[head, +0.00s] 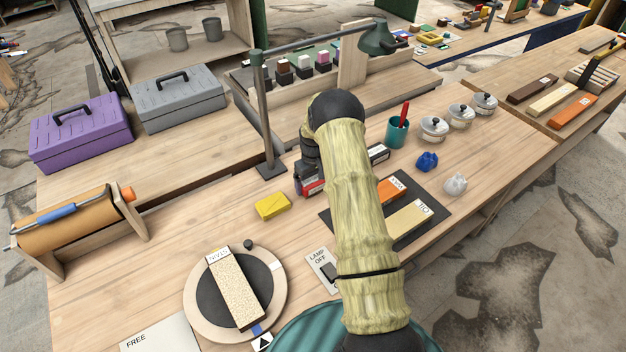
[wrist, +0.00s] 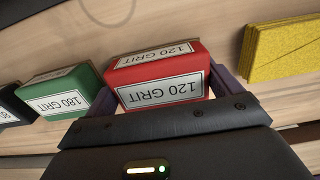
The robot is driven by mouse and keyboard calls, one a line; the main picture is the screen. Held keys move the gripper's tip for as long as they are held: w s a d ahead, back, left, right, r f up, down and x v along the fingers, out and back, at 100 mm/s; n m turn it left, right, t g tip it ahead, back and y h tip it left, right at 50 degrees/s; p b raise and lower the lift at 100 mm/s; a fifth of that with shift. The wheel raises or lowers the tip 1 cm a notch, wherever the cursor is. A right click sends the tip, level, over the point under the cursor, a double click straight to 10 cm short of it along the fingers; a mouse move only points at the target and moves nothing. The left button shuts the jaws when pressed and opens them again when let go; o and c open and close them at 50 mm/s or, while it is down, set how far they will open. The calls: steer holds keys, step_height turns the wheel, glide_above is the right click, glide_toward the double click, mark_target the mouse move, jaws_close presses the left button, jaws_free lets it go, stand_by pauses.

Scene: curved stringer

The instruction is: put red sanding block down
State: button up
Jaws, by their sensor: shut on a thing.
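The red sanding block (wrist: 160,62), labelled 120 GRIT, sits between the two fingers of my gripper (wrist: 165,78) in the wrist view. The fingers are shut on its sides. In the head view a sliver of the red block (head: 314,188) shows beside my arm at the workbench, below the dark end of my gripper (head: 306,178). My arm covers most of this spot. I cannot tell whether the block touches the bench top.
A green 180 GRIT block (wrist: 62,90) stands just left of the red one, with a dark block (wrist: 12,105) beyond. A yellow block (head: 272,206) lies nearby. A lamp post (head: 266,120) rises close behind. Bare bench lies left of the yellow block.

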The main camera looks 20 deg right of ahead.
steer(key=shift+f+b, duration=0.45)
steer(key=shift+f, duration=0.1)
steer(key=shift+s, duration=0.1)
steer(key=o, duration=0.9)
steer(key=shift+f, duration=0.1)
steer(key=shift+s+a, duration=0.1)
steer(key=shift+r+p, duration=0.4)
steer(key=shift+p, duration=0.1)
steer(key=shift+r+b, duration=0.35)
steer(key=shift+r, duration=0.05)
steer(key=r+b, duration=0.1)
steer(key=r, duration=0.4)
steer(key=r+b, duration=0.1)
steer(key=r, duration=0.5)
steer(key=r+b, duration=0.1)
steer(key=r, duration=0.4)
steer(key=shift+w+a+r, duration=0.1)
steer(key=shift+w+r, duration=0.3)
